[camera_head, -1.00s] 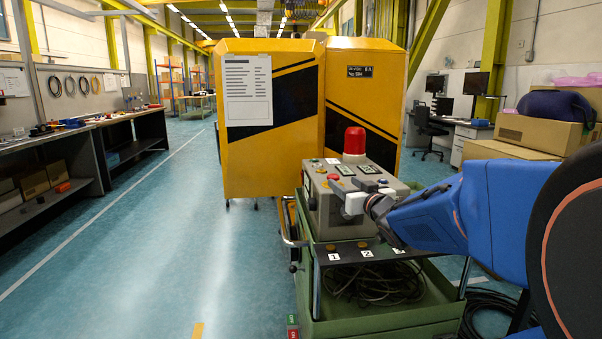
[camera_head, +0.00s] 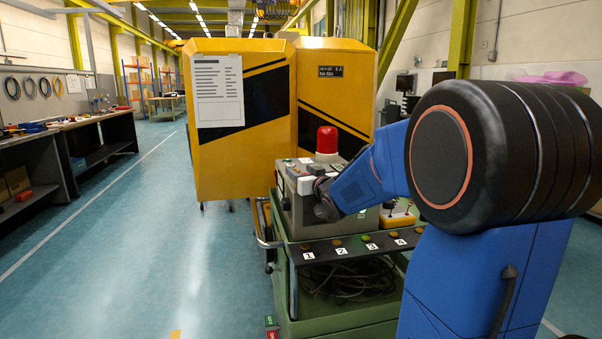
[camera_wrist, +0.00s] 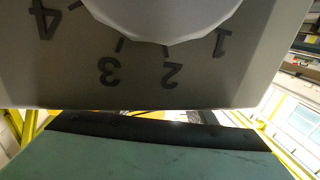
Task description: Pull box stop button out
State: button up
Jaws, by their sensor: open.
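The grey control box (camera_head: 300,218) stands on a green cart in the head view, with a red beacon (camera_head: 327,140) at its back. My gripper (camera_head: 308,179) is open at the box's left part, with pale fingers over its top. Whether they touch the box, I cannot tell. I cannot pick out the stop button; my gripper and arm cover part of the box top. In the wrist view a pale round dial (camera_wrist: 165,18) sits close on a grey panel (camera_wrist: 60,75) numbered 1 to 4, upside down. No fingers are clearly visible there.
The green cart (camera_head: 335,328) has a dark shelf with numbered buttons and cables below. A yellow box with small levers (camera_head: 398,217) is to the right, beside my arm. A yellow cabinet (camera_head: 220,165) stands behind. The floor at left is free.

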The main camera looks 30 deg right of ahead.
jog(key=shift+w, duration=0.1)
grip_shut()
jog(key=shift+r, duration=0.85)
grip_release()
jog(key=s+a, duration=0.1)
jog(key=s, duration=1.6)
jog(key=shift+s+a, duration=0.2)
